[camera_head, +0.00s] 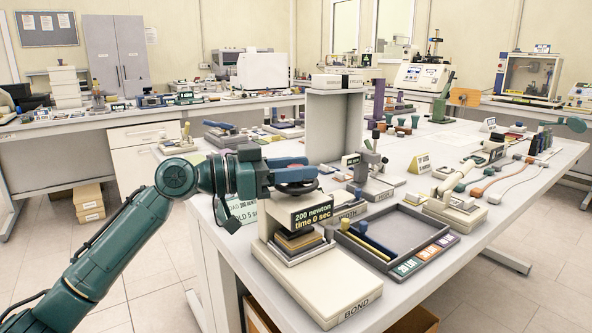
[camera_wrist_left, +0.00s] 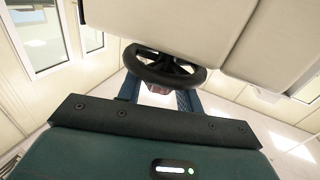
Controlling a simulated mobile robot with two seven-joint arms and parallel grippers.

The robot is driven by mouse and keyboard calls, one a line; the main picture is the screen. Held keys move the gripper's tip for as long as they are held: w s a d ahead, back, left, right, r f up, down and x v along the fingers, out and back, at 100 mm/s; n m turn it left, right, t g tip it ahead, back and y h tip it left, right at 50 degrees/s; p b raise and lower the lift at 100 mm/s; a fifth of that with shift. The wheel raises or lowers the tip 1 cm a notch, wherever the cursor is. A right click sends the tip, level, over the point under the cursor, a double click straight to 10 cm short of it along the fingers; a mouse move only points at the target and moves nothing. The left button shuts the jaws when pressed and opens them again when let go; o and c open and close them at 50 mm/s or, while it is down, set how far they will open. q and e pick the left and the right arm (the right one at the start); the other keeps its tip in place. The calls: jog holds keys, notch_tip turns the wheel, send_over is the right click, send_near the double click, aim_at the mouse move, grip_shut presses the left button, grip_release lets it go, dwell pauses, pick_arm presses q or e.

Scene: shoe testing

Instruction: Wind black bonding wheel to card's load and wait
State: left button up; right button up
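The bonding press (camera_head: 325,285), labelled BOND, stands at the near table edge. Its display (camera_head: 312,217) reads "200 newton time 0 sec". The black wheel (camera_head: 297,188) is at its top, partly hidden by my left gripper (camera_head: 290,172). In the left wrist view the spoked wheel (camera_wrist_left: 165,68) lies just ahead of my left gripper (camera_wrist_left: 160,93). The two blue fingers are apart at its near rim; I cannot tell whether they clamp it. A brown block (camera_head: 298,240) lies under the press head. The card (camera_head: 243,211) is partly hidden, with "LD 5 SEC" legible. My right gripper is not in view.
A grey tray (camera_head: 437,236) with a blue and a yellow rod is right of the press. A tall grey panel (camera_head: 334,125) rises behind it. A small stand (camera_head: 372,165) and a cream tool (camera_head: 455,207) are close by. Free floor lies left of the table.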

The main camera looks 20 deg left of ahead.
pick_arm(q)
jog(key=shift+o, duration=1.4)
jog(key=shift+s+a, duration=0.1)
jog(key=shift+a, duration=0.15)
jog(key=b+v, duration=0.2)
jog(key=v, duration=1)
jog(key=shift+s+a+b, duration=0.2)
jog(key=shift+a+b, duration=0.05)
jog(key=shift+b, duration=0.15)
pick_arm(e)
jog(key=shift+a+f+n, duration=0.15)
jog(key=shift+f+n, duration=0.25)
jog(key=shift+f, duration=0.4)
